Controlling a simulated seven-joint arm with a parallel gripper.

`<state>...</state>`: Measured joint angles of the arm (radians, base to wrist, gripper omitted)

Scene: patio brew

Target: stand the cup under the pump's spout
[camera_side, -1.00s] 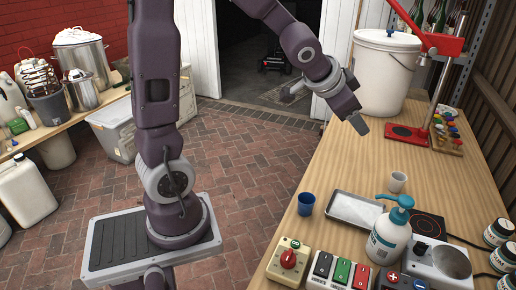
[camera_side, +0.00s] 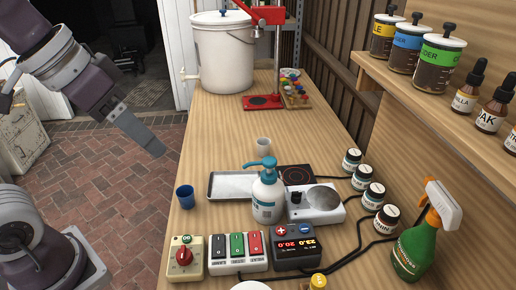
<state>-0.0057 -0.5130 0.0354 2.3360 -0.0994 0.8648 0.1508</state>
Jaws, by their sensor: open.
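The white pump bottle (camera_side: 267,200) with a teal head stands upright on the wooden bench. Its spout (camera_side: 248,165) points left over the shallow tray, with no cup directly beneath it. Two cups stand upright: a blue cup (camera_side: 185,197) near the bench's left edge, left of the tray, and a pale grey cup (camera_side: 263,147) behind the pump. Which one the task means I cannot tell. My gripper (camera_side: 150,143) is open, holds nothing visible, and hangs off the bench's left side, up and left of the blue cup and apart from everything.
A silver tray (camera_side: 222,187) lies between blue cup and pump. A black hot plate (camera_side: 297,175) and a scale with a steel bowl (camera_side: 320,206) are right of the pump. Switch boxes (camera_side: 237,252) line the front.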

